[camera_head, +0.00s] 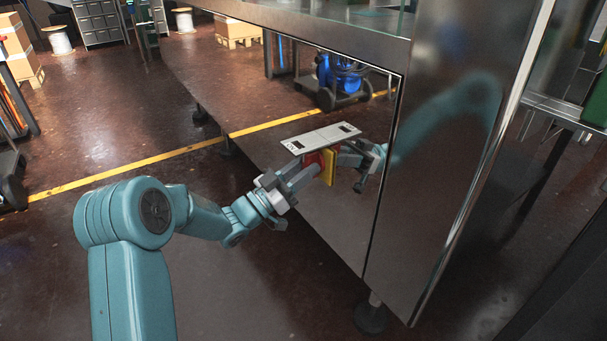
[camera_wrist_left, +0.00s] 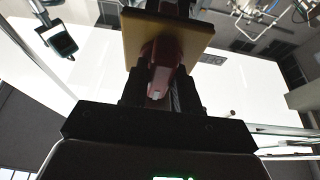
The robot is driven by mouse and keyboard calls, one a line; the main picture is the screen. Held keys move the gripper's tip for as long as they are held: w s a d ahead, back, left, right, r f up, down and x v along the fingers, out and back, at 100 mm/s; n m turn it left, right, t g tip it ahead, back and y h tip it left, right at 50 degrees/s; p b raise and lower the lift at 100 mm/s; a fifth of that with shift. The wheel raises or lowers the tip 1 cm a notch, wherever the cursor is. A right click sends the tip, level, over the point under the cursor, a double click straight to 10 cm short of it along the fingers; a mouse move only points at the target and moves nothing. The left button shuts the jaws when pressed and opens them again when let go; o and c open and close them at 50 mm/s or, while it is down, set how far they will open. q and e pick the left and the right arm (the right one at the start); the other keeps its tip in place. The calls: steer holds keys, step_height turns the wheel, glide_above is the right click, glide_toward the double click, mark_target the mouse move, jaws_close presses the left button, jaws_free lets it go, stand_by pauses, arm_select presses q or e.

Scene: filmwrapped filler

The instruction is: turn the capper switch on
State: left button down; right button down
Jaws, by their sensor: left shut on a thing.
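The capper switch is a red handle (camera_head: 312,160) on a yellow plate (camera_head: 328,168), mounted on the shiny steel side of the machine. My left gripper (camera_head: 304,172) reaches it from the left and is shut on the red handle. In the left wrist view the dark fingers (camera_wrist_left: 160,92) stand on both sides of the red handle (camera_wrist_left: 164,62), with the yellow plate (camera_wrist_left: 135,38) behind it. The fingers partly hide the handle, and I cannot tell its exact turn. My right gripper is not in view.
A grey label plate (camera_head: 322,137) sits just above the switch. The steel panel (camera_head: 300,215) mirrors my arm and the floor. A steel cabinet corner (camera_head: 440,170) stands to the right. The floor left of the machine is open, with a yellow line (camera_head: 130,166) across it.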

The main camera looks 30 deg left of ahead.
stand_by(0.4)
arm_select(q)
steer(key=c, duration=0.9)
jaws_free()
steer(key=p+v, duration=0.2)
steer(key=v, duration=1.4)
steer(key=shift+s+f+p, duration=0.1)
steer(key=shift+s+p, duration=0.05)
steer(key=shift+p, duration=0.25)
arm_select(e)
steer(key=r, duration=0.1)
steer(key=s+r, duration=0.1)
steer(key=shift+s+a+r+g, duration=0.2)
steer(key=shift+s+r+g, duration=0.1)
